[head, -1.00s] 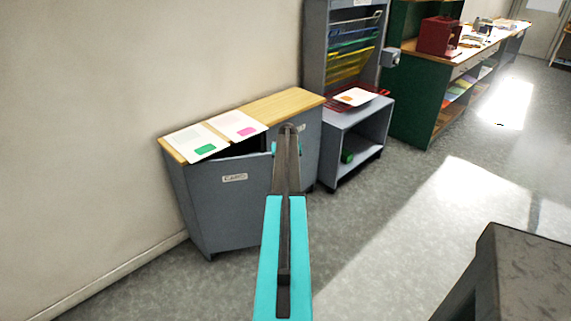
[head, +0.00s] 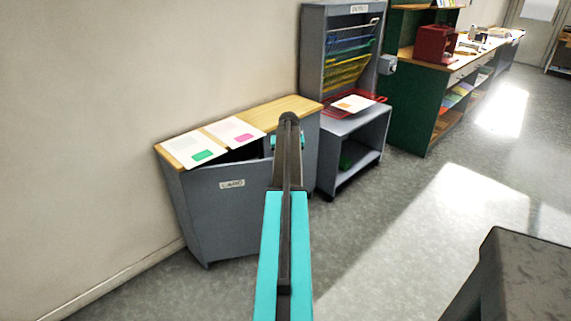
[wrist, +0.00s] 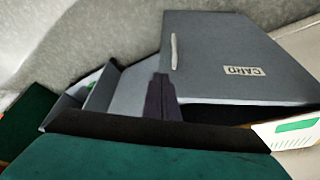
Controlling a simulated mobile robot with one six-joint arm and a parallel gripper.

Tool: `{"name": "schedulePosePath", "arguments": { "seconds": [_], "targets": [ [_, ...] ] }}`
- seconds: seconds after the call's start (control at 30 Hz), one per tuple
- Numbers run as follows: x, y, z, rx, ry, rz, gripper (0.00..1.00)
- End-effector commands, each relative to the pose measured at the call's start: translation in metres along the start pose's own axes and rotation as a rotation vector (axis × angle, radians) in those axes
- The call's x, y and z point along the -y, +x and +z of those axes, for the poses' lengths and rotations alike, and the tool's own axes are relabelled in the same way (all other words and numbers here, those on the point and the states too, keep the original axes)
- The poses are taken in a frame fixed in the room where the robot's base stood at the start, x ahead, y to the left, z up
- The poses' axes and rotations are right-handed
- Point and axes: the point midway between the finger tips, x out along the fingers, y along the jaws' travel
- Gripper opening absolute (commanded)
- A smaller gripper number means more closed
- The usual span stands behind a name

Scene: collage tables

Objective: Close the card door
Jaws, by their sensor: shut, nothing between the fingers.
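The card door (head: 222,205) is a grey panel with a white CARD label on a low grey cabinet with a wooden top (head: 284,108). It stands ajar, with a dark gap under the top that widens toward the right. In the wrist view the card door (wrist: 225,65) fills the upper right, its label upside down and its pale handle near its left edge. My gripper (wrist: 163,98) shows as dark, shut fingers by the door's handle-side edge. I cannot tell whether they touch it. In the head view my arm hides the fingers and the door's right edge.
Two white cards, one with a green patch (head: 202,155) and one with a pink patch (head: 243,138), lie on the cabinet top. A grey rack unit (head: 351,125) stands just right of the cabinet. Open floor (head: 400,215) lies to the right.

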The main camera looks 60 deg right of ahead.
Motion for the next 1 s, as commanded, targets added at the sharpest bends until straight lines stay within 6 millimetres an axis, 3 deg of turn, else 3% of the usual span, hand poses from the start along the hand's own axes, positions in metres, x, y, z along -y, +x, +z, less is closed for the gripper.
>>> {"name": "schedulePosePath", "arguments": {
  "seconds": [0.33, 0.47, 0.67, 0.77, 1.0],
  "targets": [
    [0.003, 0.001, 0.001, 0.002, -0.002, -0.001, 0.00],
    [0.017, 0.009, 0.011, 0.014, -0.015, -0.008, 0.00],
    [0.078, 0.038, 0.052, 0.066, -0.070, -0.033, 0.00],
    [0.121, 0.058, 0.087, 0.106, -0.113, -0.050, 0.00],
    [0.222, 0.099, 0.191, 0.214, -0.231, -0.084, 0.00]
  ]
}}
